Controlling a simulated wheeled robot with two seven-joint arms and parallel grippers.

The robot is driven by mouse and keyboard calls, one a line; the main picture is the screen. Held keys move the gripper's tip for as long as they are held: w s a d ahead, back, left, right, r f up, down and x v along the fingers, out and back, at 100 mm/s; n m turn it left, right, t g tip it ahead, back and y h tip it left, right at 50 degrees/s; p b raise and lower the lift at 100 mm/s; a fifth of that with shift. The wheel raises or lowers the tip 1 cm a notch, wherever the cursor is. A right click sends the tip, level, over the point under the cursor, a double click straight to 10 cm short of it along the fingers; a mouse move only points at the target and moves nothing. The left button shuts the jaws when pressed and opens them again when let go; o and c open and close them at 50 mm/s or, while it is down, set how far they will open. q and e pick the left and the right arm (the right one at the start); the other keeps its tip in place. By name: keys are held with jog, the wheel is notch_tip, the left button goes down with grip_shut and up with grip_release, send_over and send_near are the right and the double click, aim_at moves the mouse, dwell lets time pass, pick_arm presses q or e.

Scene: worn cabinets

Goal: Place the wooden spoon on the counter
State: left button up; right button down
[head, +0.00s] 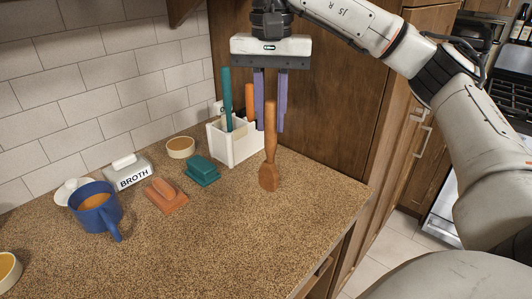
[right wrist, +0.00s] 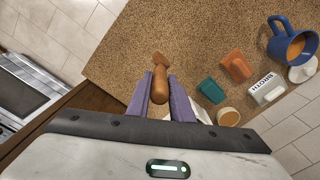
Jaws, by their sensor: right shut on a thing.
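The wooden spoon (head: 270,145) hangs nearly upright, with its flat end down, in front of the white utensil holder. My right gripper (head: 270,125) is shut on its handle from above, with a purple finger on each side. In the right wrist view, the spoon (right wrist: 160,82) shows between the purple fingers (right wrist: 160,98), pointing away toward the counter. The speckled brown counter (head: 220,240) lies below it. I cannot tell whether the spoon's lower end touches the counter. My left gripper is not in view.
The white holder (head: 240,148) with teal and orange handles stands behind the spoon. A teal block (head: 202,171), an orange tool (head: 166,196), a small bowl (head: 180,147), a BROTH box (head: 128,173) and a blue mug (head: 95,212) stand to the left. The counter's front middle is clear.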

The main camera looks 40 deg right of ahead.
aim_at(270, 149)
jog(key=shift+w+f, duration=0.1)
jog(key=shift+f, duration=3.25)
jog(key=shift+f, duration=0.1)
jog(key=c, duration=1.6)
grip_release()
